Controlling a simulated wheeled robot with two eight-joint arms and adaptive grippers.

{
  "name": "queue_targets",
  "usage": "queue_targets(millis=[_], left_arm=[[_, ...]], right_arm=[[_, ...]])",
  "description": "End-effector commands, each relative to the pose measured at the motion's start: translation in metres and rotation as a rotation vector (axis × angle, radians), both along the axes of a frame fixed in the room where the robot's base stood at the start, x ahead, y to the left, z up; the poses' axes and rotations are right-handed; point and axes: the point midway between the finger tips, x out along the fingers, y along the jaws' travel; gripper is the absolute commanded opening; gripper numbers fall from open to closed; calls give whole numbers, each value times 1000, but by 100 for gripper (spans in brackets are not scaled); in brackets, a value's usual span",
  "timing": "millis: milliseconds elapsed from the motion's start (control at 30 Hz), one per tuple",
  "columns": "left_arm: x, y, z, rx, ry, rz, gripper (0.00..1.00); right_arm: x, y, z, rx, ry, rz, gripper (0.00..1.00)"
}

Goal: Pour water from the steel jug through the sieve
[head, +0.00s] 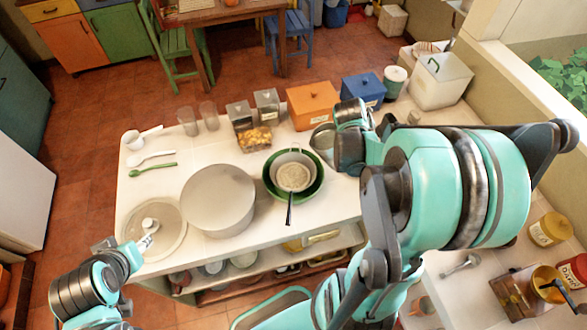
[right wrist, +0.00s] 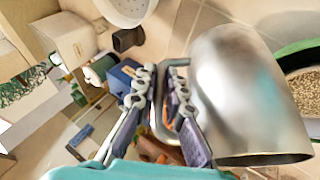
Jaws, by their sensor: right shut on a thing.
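The steel jug (head: 321,138) is off the table's right half, just up and right of the sieve in the head view. My right gripper (head: 338,138) is shut on its handle; the right wrist view shows the fingers (right wrist: 163,90) around the handle beside the shiny jug body (right wrist: 240,95). No water stream shows, and the jug's inside is hidden. The sieve (head: 293,177) sits in a green bowl (head: 270,186), its dark handle pointing toward me. Its mesh (right wrist: 301,88) shows at the right wrist view's edge. My left gripper (head: 146,242) is by the round lid's knob; its fingers are too small to judge.
A large pot (head: 218,200) stands left of the bowl, with a round lid (head: 168,246) at its left. Glass jars (head: 252,136), an orange box (head: 313,106) and a blue box (head: 363,90) line the back. Spoons and a mug lie far left.

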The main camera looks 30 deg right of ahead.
Motion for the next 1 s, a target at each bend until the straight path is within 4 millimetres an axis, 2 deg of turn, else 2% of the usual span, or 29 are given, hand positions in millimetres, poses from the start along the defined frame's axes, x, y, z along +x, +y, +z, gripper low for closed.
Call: queue_targets(millis=[1000], left_arm=[[0,0,-1,0,0,0,40]], right_arm=[[4,11,7,-92,24,1,0]])
